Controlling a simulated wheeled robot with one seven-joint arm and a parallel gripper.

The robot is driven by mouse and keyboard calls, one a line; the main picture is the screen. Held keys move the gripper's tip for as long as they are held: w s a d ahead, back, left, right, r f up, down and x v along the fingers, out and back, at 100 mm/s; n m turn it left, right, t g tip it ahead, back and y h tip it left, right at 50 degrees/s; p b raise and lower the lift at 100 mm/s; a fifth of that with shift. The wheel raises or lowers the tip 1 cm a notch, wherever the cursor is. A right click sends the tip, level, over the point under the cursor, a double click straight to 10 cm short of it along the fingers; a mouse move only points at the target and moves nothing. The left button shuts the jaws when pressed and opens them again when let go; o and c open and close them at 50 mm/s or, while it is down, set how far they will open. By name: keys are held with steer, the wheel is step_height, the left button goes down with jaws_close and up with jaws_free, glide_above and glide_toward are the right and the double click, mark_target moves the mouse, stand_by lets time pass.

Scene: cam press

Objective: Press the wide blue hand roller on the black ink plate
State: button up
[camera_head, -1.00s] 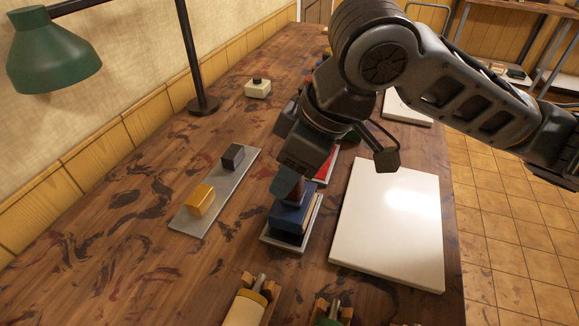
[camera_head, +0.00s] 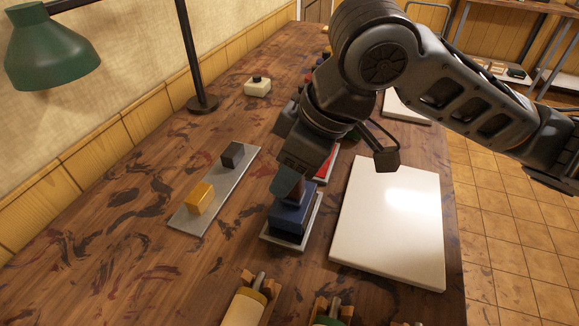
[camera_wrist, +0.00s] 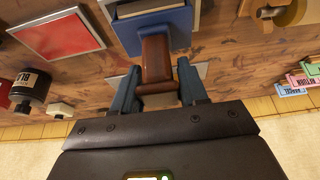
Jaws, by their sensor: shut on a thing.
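The wide blue hand roller (camera_head: 287,217) has a brown handle, which shows clearly in the wrist view (camera_wrist: 157,58). My gripper (camera_head: 292,186) is shut on that handle, with a finger on either side of it in the wrist view (camera_wrist: 158,88). The blue body stands low over the black ink plate (camera_head: 284,238), whose black pad shows along the roller's lower edge inside a pale rim. The roller hides most of the pad, and I cannot tell exactly where it touches.
A red ink plate (camera_head: 326,168) lies just behind. A large white board (camera_head: 388,225) lies to the right. A grey strip (camera_head: 217,187) with a yellow and a dark block lies left. Rollers on wooden rests (camera_head: 245,305) stand in front. A green lamp (camera_head: 52,45) hangs at left.

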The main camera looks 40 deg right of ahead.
stand_by(0.4)
steer(key=shift+r+p, duration=3)
steer(key=shift+r, duration=0.5)
